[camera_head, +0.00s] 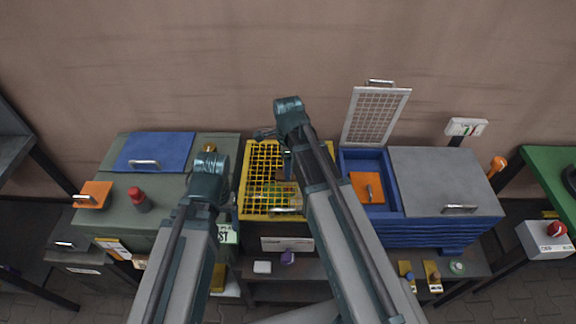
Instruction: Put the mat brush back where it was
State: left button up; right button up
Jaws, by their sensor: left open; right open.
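I cannot pick out the mat brush for certain. A small brownish item (284,187), too small to identify, shows under the yellow grid (262,158) in the middle, partly behind my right arm. My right gripper (288,163) hangs from the bent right arm over the grid; its fingers are small and partly hidden by the arm. My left gripper (233,211) is near the grid's left edge, low beside the green cabinet, mostly hidden by its own arm. Both are open, with nothing seen held.
The green cabinet (172,205) carries a blue lid (155,152), a red-topped item (138,199) and an orange handled plate (93,194). The blue chest (430,233) has a raised mesh lid (375,117), a grey lid (440,178) and an orange handled plate (367,187) inside.

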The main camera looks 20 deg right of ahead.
notch_tip(320, 180, up, 12)
jog(key=p, duration=1.2)
jog(key=s+a+n, duration=0.5)
jog(key=s+n, duration=0.2)
jog(key=n, duration=0.5)
jog(key=s+a+n+h, duration=0.1)
jog(key=s+a+n, duration=0.4)
jog(key=n, duration=0.7)
jog(key=shift+s+a+n, duration=0.25)
jog(key=shift+s+n, duration=0.15)
jog(key=shift+s, duration=0.75)
